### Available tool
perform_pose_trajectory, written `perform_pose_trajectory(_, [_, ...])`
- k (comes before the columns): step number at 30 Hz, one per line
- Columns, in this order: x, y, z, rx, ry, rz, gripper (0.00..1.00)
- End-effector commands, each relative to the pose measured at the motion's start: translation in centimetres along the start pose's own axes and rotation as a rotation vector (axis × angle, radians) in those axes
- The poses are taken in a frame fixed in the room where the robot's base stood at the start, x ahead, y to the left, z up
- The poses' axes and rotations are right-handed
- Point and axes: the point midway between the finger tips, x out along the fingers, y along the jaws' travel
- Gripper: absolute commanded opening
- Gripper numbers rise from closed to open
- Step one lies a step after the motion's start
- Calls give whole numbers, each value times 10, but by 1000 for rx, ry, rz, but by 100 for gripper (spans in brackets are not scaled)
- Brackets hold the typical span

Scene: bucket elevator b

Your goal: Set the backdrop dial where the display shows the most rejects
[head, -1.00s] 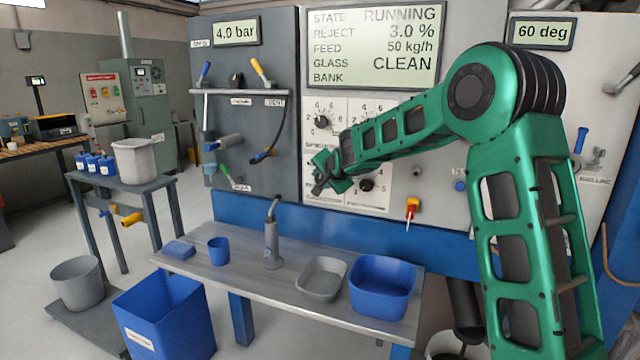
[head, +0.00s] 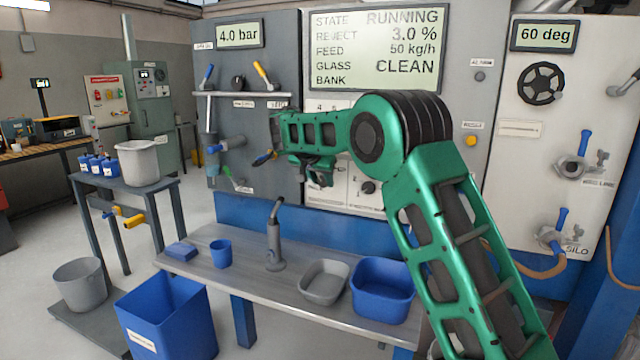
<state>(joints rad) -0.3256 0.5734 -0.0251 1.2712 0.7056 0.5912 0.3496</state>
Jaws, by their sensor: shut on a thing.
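The display (head: 378,48) at the top reads STATE RUNNING, REJECT 3.0 %, FEED 50 kg/h and GLASS CLEAN; the BANK line is blank. Below it is a white dial panel (head: 345,200), partly hidden by my green arm. One dark dial (head: 367,187) shows at its lower right. My gripper (head: 318,178) is at the panel's lower left, shut on what seems to be the dial there. That dial and its pointer are hidden, and I cannot read its label.
A steel bench (head: 225,245) below holds a blue cup (head: 220,254), a grey nozzle (head: 274,240), a grey tray (head: 323,282) and a blue tub (head: 383,290). A handwheel (head: 541,83) and valves are on the right.

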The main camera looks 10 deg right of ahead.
Motion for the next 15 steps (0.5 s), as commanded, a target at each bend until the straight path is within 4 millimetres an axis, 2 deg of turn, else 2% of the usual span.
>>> perform_pose_trajectory(1, [-1, -5, 0, -13, 3, 2, 10])
perform_pose_trajectory(15, [-2, -6, -1, -44, 5, 29, 10])
